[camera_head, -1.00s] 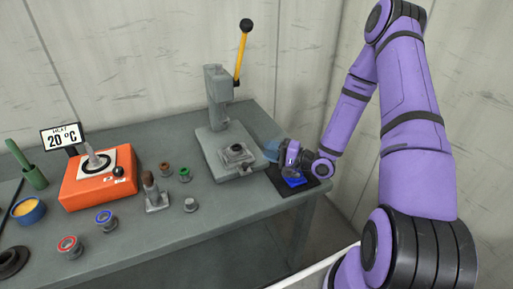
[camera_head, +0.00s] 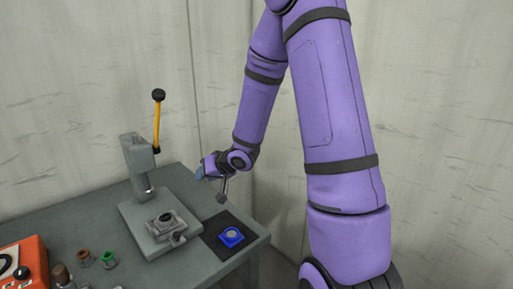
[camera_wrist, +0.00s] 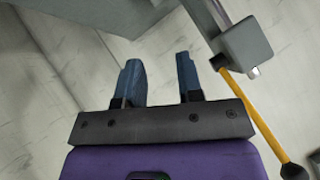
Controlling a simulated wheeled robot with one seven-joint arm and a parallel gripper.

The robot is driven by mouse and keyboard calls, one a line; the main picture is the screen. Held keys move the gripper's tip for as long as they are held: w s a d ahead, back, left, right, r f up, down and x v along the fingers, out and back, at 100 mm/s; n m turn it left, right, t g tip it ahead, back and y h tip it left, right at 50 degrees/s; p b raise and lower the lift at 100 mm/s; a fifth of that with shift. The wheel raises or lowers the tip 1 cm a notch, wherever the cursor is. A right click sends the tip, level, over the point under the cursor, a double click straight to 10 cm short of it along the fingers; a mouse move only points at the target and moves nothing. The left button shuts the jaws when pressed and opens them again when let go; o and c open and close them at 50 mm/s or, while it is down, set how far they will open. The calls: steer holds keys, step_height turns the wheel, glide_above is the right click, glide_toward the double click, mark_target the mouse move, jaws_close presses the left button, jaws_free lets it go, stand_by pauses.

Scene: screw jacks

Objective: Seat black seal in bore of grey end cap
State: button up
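My gripper (camera_head: 201,173) is raised above the bench's back right, near the press. In the wrist view its two blue fingers (camera_wrist: 158,80) are apart with nothing between them. A blue holder (camera_head: 222,243) lies on a black mat at the bench's right end, below my gripper, with a round grey piece (camera_head: 232,236) in its middle. This may be the grey end cap, but I cannot tell. A grey clamp-like fixture (camera_head: 165,223) with a dark round opening sits on the press base. I cannot make out the black seal.
The grey press (camera_head: 139,160) with its yellow, black-knobbed lever (camera_head: 157,125) stands left of my gripper. Its lever also shows in the wrist view (camera_wrist: 255,120). An orange unit (camera_head: 30,262) and small brown and green-topped parts (camera_head: 107,258) are at lower left. Walls stand close behind.

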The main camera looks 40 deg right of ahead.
steer(key=s+r+n+h, duration=0.1)
steer(key=s+r+h, duration=0.35)
steer(key=r, duration=0.55)
steer(key=s+a+r+g, duration=0.1)
steer(key=s+r, duration=0.3)
steer(key=s, duration=0.4)
steer(key=s+a+r+n+g+y, duration=0.1)
steer(key=s+a+r+g, duration=0.1)
steer(key=s, duration=0.7)
steer(key=s+a+r+n+g, duration=0.1)
steer(key=s+a+r, duration=0.3)
steer(key=s, duration=0.5)
step_height(320, 180, up, 2)
steer(key=shift+s+r+g, duration=0.1)
steer(key=shift+s+g, duration=0.15)
steer(key=shift+g, duration=0.15)
